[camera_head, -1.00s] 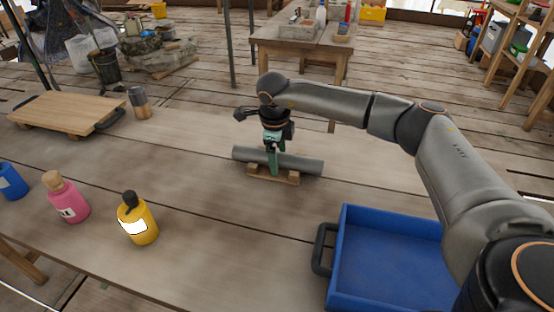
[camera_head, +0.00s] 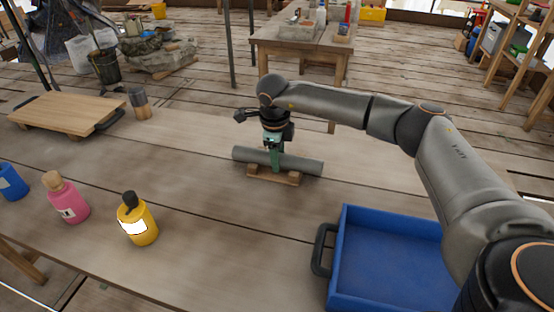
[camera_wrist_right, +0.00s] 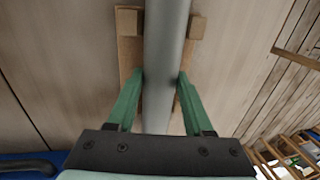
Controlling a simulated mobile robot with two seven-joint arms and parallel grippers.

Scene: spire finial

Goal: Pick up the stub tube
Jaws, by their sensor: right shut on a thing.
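The stub tube (camera_head: 304,165) is a grey cylinder lying across a small wooden cradle (camera_head: 273,175) on the table. My right gripper (camera_head: 276,163) points down over the tube's middle. In the right wrist view, the green fingers of my right gripper (camera_wrist_right: 157,92) are on both sides of the tube (camera_wrist_right: 164,60), shut on it. The cradle (camera_wrist_right: 130,50) shows under the tube there, and the tube appears to rest on it still. The left gripper is not in view.
A blue tray (camera_head: 390,262) with a black handle stands at the front right. Yellow (camera_head: 137,222), pink (camera_head: 67,200) and blue (camera_head: 11,181) bottles stand at the front left. A wooden board (camera_head: 68,112) and a metal cylinder (camera_head: 139,102) are at the back left.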

